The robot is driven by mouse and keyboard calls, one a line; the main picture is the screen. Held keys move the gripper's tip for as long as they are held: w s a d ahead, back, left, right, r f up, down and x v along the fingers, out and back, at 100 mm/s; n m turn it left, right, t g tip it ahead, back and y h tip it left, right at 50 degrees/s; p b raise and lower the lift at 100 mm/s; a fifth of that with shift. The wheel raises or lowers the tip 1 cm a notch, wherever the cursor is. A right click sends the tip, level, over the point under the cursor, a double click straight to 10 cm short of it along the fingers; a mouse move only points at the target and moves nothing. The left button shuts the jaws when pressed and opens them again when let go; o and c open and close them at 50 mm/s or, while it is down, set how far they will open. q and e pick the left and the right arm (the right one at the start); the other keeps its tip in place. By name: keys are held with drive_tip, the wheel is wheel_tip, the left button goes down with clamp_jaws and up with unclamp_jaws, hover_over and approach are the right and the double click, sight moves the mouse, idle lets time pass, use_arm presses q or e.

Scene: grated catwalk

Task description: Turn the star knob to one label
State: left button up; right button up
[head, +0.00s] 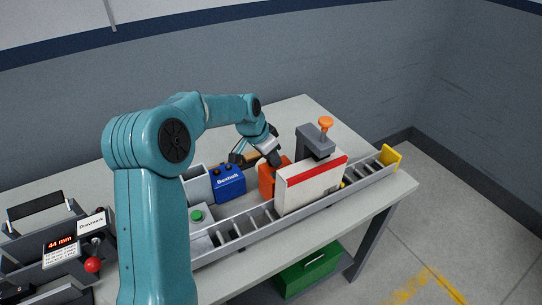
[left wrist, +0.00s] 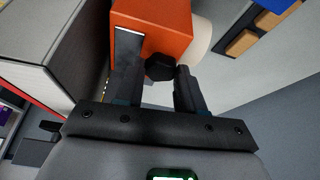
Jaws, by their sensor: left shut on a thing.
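An orange box (head: 267,181) stands on the table behind a white carton with a red stripe, which hides part of it. In the left wrist view the orange box (left wrist: 168,22) fills the top middle, with a black knob (left wrist: 160,67) on its near face. My left gripper (head: 274,160) reaches the orange box from behind. In the left wrist view its fingers (left wrist: 157,78) are on both sides of the black knob, shut on it. I cannot make out any label or pointer mark around the knob. My right gripper is not in view.
The carton (head: 312,184) stands at a roller conveyor (head: 235,229) with a yellow end stop (head: 390,156). A blue box (head: 228,183) and a display reading 44 mm (head: 60,243) are left.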

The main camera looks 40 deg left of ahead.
use_arm(q)
drive_tip(key=m, duration=0.2)
drive_tip(key=m+h, duration=0.1)
drive_tip(key=m, duration=0.1)
drive_tip(key=m+h, duration=0.1)
drive_tip(key=shift+w+a+m+g+b, duration=0.15)
drive_tip(key=shift+a+m+g+b, duration=0.1)
drive_tip(key=shift+m+g+b, duration=0.15)
idle(0.4)
drive_tip(key=o, duration=1)
drive_tip(key=shift+o, duration=0.2)
drive_tip(key=shift+r, duration=0.1)
drive_tip(key=v, duration=1.6)
drive_tip(key=shift+a, duration=0.2)
